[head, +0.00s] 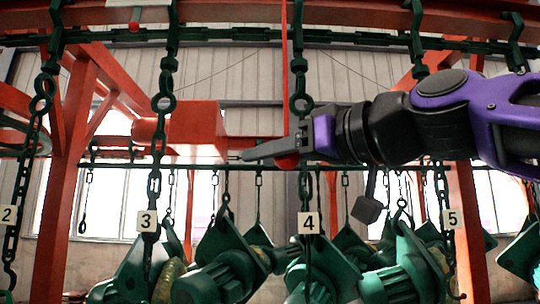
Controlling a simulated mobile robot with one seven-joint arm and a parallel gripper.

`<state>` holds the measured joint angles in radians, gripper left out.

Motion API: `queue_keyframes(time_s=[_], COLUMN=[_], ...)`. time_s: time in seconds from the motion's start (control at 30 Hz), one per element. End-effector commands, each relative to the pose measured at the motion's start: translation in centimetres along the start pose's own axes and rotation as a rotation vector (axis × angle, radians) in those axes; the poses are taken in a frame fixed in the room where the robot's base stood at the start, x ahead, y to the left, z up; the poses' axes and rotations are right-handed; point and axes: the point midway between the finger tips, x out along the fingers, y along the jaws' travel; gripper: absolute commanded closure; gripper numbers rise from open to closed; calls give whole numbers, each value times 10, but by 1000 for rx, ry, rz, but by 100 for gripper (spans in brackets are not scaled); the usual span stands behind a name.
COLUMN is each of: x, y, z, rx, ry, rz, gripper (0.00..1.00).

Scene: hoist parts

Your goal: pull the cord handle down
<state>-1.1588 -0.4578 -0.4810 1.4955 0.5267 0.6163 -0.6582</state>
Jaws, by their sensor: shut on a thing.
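A thin red cord (284,75) hangs straight down from the top, a little right of centre in the head view. Its red rounded handle (287,162) shows just below the dark finger of my gripper (277,149). My purple and black arm reaches in from the right, with the gripper pointing left. The gripper is shut on the cord handle, and the finger hides the upper part of the handle.
Dark green chains with number tags, such as tag 3 (147,221) and tag 4 (308,223), hang close to the cord. Green hoist parts (220,270) hang below. A red beam (350,15) crosses the top, and a red box (195,130) stands left.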

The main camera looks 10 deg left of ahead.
Motion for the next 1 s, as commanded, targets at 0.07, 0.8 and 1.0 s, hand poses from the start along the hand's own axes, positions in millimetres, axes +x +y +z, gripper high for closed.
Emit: queue_keyframes(time_s=[0.07,0.8,1.0], x=[0,0,0], y=[0,0,0], z=[0,48,46], rx=[0,0,0], ry=[0,-2,-3], rz=[0,1,0], gripper=[100,100,100])
